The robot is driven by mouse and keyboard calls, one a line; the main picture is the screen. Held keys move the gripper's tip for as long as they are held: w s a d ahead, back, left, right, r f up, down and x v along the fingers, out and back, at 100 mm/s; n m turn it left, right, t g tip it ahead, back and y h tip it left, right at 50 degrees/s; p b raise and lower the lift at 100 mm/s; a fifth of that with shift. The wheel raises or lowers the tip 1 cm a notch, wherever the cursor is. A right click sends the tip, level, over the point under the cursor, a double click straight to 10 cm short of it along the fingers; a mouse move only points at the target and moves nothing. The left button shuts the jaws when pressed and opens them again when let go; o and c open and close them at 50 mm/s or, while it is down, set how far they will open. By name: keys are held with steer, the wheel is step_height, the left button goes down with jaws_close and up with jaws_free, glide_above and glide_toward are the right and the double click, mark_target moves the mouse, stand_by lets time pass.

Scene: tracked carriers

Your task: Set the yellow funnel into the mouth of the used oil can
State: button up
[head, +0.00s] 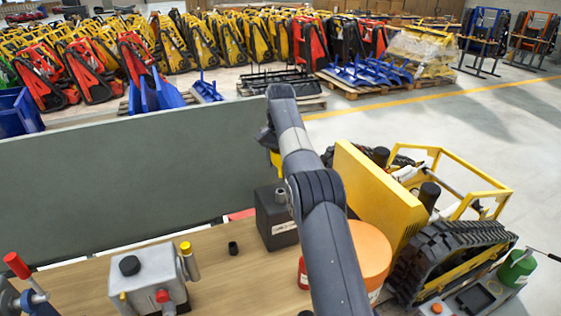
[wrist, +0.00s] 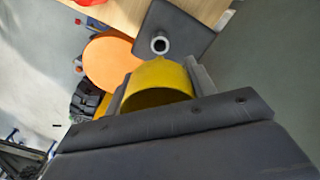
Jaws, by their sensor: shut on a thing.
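My gripper (wrist: 160,92) is shut on the yellow funnel (wrist: 163,73), with a finger at each side of its wide rim. In the head view a small yellow part of the funnel (head: 275,159) shows beside my arm, above the can. The used oil can (head: 270,224) is a dark box with a pale label, standing on the wooden bench, partly behind my arm. In the wrist view its top (wrist: 180,28) shows a round pale-rimmed open mouth (wrist: 160,44) just beyond the funnel.
A small black cap (head: 233,248) lies on the bench (head: 222,280) left of the can. A large orange round top (head: 370,247) stands right of it. A grey metal unit (head: 155,278) is at the front left. A yellow tracked carrier (head: 375,195) is on the right.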

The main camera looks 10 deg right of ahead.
steer(key=shift+f+b, duration=1.9)
steer(key=shift+f, duration=2.25)
steer(key=o, duration=1.1)
steer(key=shift+c, duration=0.2)
step_height(320, 180, up, 7)
steer(key=p, duration=0.2)
steer(key=shift+r+p, duration=0.2)
steer(key=shift+p, duration=0.15)
steer(key=shift+f+b, duration=0.95)
steer(key=shift+f, duration=1.6)
